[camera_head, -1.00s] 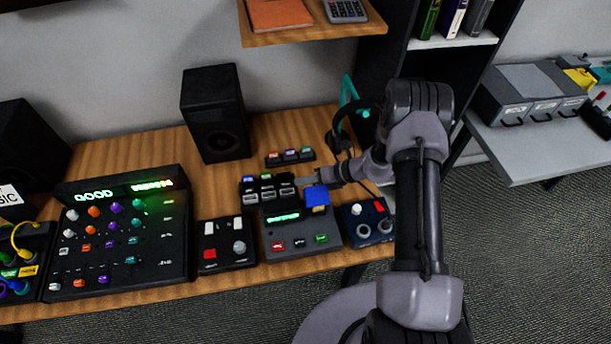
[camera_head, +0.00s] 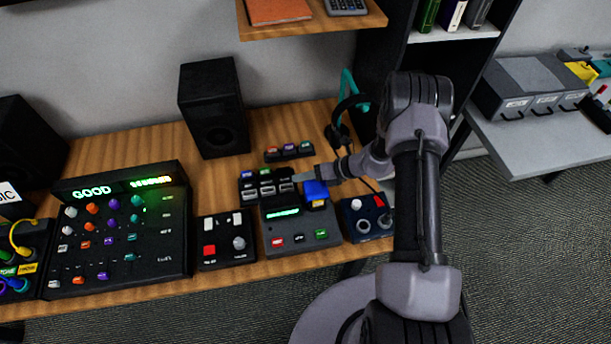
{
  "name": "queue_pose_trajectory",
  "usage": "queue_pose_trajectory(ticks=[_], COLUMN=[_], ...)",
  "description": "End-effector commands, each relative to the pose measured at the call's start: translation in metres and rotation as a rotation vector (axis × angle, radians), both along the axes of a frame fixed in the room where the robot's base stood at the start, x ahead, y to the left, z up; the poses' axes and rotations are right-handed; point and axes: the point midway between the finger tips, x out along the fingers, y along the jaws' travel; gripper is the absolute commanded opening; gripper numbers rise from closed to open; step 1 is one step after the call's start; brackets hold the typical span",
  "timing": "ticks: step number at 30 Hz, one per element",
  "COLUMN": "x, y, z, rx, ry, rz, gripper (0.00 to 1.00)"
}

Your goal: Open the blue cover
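The blue cover (camera_head: 316,191) is small and sits at the back right corner of a grey box (camera_head: 290,241) with a lit green display. It looks tilted, and a bit of yellow (camera_head: 319,203) shows below its front edge. My gripper (camera_head: 303,177) reaches in from the right, with its tip just behind and above the cover's upper left edge. It looks to be at or touching the cover, but contact is not clear. The fingers are too small to tell open from shut.
A black unit with several ports (camera_head: 266,186) stands just left of my gripper. A small panel with a joystick (camera_head: 365,220) is at the right, under my arm. A black speaker (camera_head: 213,108), a headset stand (camera_head: 348,84) and a large mixer (camera_head: 118,236) stand around.

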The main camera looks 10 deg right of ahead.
Motion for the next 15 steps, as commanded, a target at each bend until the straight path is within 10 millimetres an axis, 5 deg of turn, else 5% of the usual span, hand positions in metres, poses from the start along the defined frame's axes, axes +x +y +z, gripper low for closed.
queue_pose_trajectory(ticks=[8,15], x=[-0.004,-0.022], y=[-0.011,-0.049], z=[0.011,0.045], rx=[0.000,0.000], ry=[-0.003,-0.002], rz=[-0.002,-0.004], gripper=[0.39,0.39])
